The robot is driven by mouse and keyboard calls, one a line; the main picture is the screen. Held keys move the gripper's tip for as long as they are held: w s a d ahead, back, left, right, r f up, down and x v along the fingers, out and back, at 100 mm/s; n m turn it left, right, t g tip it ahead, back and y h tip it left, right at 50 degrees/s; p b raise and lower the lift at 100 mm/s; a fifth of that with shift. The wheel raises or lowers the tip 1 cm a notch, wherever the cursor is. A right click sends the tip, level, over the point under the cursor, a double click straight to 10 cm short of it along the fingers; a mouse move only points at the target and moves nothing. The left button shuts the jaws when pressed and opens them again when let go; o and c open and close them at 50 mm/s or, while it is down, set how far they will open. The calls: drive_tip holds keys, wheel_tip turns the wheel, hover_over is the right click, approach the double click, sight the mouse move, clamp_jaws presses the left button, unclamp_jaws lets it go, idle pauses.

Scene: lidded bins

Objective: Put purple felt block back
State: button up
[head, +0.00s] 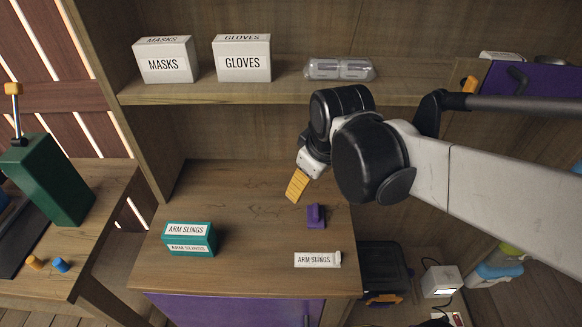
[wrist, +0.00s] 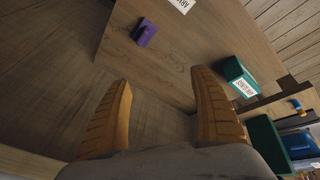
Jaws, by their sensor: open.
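The purple felt block (head: 315,217) rests on the wooden cabinet top, right of the middle, in the head view. In the wrist view the purple felt block (wrist: 145,33) lies on the wood at the top, beyond my fingertips. My gripper (head: 297,188) hangs above the cabinet top, a little behind and to the left of the block in the head view. In the wrist view my gripper (wrist: 162,80) has its two yellow ridged fingers spread wide with nothing between them. The block and the fingers are apart.
A teal ARM SLINGS box (head: 188,239) and a white ARM SLINGS label (head: 317,259) are on the cabinet top. MASKS (head: 165,62) and GLOVES (head: 242,60) boxes and a clear case (head: 339,69) stand on the shelf above. A black bin (head: 383,268) is at lower right.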

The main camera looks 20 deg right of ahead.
drive_tip(key=s+a+r+m+t, duration=0.2)
drive_tip(key=s+a+m, duration=0.1)
drive_tip(key=s+m, duration=0.2)
drive_tip(key=shift+s+t, duration=0.4)
drive_tip(key=shift+s, duration=0.15)
